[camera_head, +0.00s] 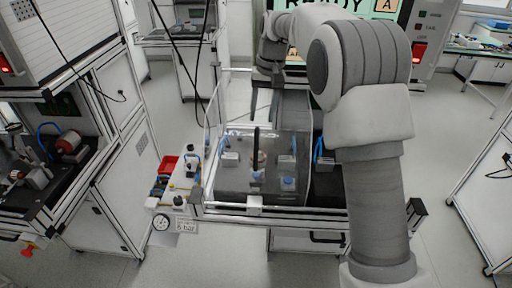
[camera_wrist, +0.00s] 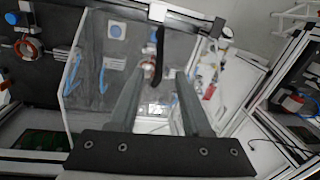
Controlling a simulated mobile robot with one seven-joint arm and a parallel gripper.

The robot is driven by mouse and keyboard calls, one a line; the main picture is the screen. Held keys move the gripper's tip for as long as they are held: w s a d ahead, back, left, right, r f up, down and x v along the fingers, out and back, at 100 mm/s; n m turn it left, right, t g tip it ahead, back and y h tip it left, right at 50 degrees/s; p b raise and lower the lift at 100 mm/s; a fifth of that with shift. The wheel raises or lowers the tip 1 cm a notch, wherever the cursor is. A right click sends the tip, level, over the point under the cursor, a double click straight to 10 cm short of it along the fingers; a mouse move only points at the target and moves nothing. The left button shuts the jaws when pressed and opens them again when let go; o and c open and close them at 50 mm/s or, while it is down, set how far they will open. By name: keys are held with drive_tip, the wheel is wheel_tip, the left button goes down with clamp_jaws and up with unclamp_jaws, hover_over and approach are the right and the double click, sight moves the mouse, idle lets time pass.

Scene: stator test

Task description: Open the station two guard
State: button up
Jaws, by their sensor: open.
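The station guard is a clear-panelled box (camera_head: 209,108) with pale edges, standing over the bench in the middle of the head view. It appears closed. A black upright handle (camera_head: 256,146) shows at its front; the handle also shows in the wrist view (camera_wrist: 158,42). My gripper (camera_wrist: 161,72) is open, its two grey fingers pointing toward the handle. The handle appears between and just beyond the fingertips in that picture. I cannot tell the depth between them, and I see nothing held. In the head view the fingers are hard to make out.
Small blue and grey fixtures (camera_head: 288,183) sit behind the clear panels. Cabinets flank the station at left, with open floor between. A screen (camera_head: 330,8) stands behind.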

sight(257, 145)
drive_tip(key=f, duration=0.4)
drive_tip(key=a+f, duration=0.1)
drive_tip(key=f, duration=0.8)
drive_tip(key=shift+a+p, duration=0.3)
drive_tip(key=shift+p, duration=0.1)
clamp_jaws()
drive_tip(key=shift+r, duration=0.1)
idle(0.5)
